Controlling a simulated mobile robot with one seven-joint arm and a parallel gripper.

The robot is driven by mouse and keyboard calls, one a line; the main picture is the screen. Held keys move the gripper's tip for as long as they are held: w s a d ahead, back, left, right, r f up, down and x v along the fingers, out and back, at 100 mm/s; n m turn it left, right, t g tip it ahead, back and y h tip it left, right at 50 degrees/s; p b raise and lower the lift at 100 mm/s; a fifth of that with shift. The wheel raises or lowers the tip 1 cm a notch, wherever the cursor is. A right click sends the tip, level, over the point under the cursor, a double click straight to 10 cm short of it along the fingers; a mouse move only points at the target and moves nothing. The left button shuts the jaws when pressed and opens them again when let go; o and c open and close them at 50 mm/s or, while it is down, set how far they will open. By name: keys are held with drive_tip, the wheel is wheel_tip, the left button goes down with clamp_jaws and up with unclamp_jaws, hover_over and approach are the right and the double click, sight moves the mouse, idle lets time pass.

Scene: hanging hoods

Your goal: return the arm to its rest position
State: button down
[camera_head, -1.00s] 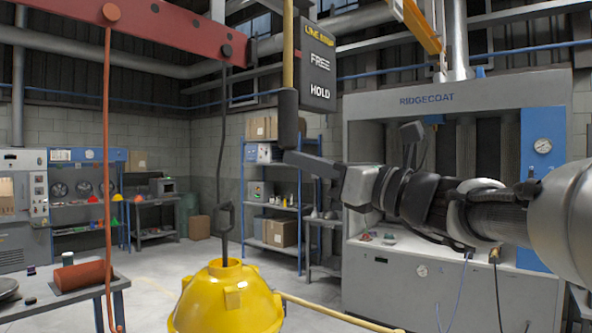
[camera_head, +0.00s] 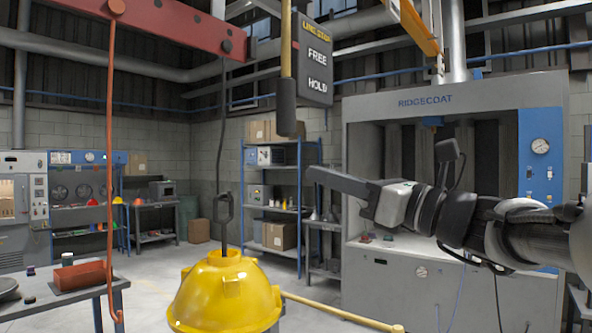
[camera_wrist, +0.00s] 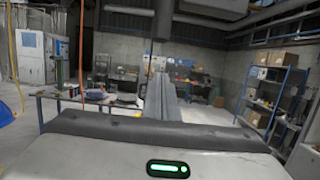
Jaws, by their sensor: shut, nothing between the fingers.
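My gripper (camera_head: 316,176) is at the right of the head view, on my arm reaching in from the right edge. Its fingers point left and slightly up, shut and empty. In the wrist view the closed fingers (camera_wrist: 162,95) reach forward over the floor. The gripper is apart from the black-tipped lever (camera_head: 286,95) hanging above it beside the line stop sign (camera_head: 315,58), which is marked FREE and HOLD. A yellow hood (camera_head: 228,293) hangs from a dark hook at the lower middle, left of and below my gripper.
The grey Ridgecoat booth (camera_head: 412,105) stands behind my arm. A blue shelf (camera_head: 280,205) with boxes is at the back.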

drive_tip(key=s+a+f+n+g+h+p, duration=0.3)
drive_tip(key=s+f+n+g+h+p, duration=0.25)
drive_tip(key=s+f+n, duration=0.85)
drive_tip(key=s+d+f+n+g+h+p, duration=0.1)
drive_tip(key=s+d+f+n+h, duration=0.2)
drive_tip(key=d+f+n+h, duration=0.2)
drive_tip(key=s+d+f+n+h+p, duration=0.2)
drive_tip(key=s+d+f+n+h, duration=0.1)
drive_tip(key=d+f+n+h, duration=0.3)
drive_tip(key=shift+s+d+f+n+g, duration=0.25)
drive_tip(key=shift+d+f+n+g, duration=0.1)
drive_tip(key=shift+f, duration=0.35)
